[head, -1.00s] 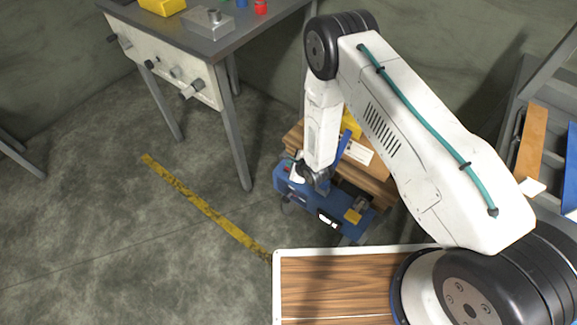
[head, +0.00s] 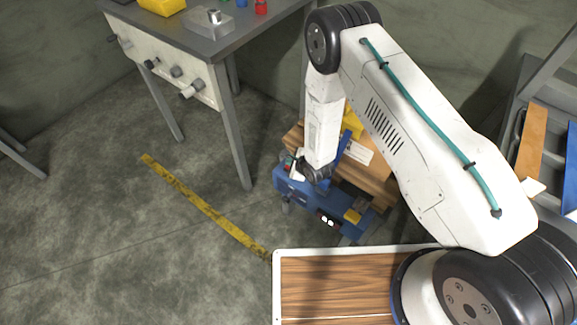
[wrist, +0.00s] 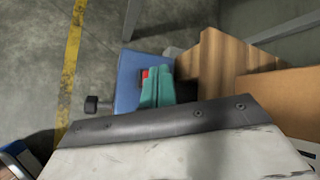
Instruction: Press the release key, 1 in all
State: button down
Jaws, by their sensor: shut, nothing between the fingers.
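A blue machine (head: 312,203) stands low beside a wooden crate; it also shows in the wrist view (wrist: 128,72). I cannot tell which part is the release key. My gripper (wrist: 158,76) is shut and empty, its teal fingers together over the machine. In the head view the fingers are mostly hidden; whether they touch the machine is unclear.
The wooden crate (head: 372,182) sits right behind the machine. A grey workbench (head: 228,38) with knobs stands at the back left. A wood-topped surface (head: 330,285) is in front. A yellow floor stripe (head: 205,207) crosses open concrete at left. A shelf (head: 513,130) stands at right.

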notch_tip(320, 180, up, 5)
jog(key=shift+r, duration=0.1)
dwell(0.7)
dwell(0.8)
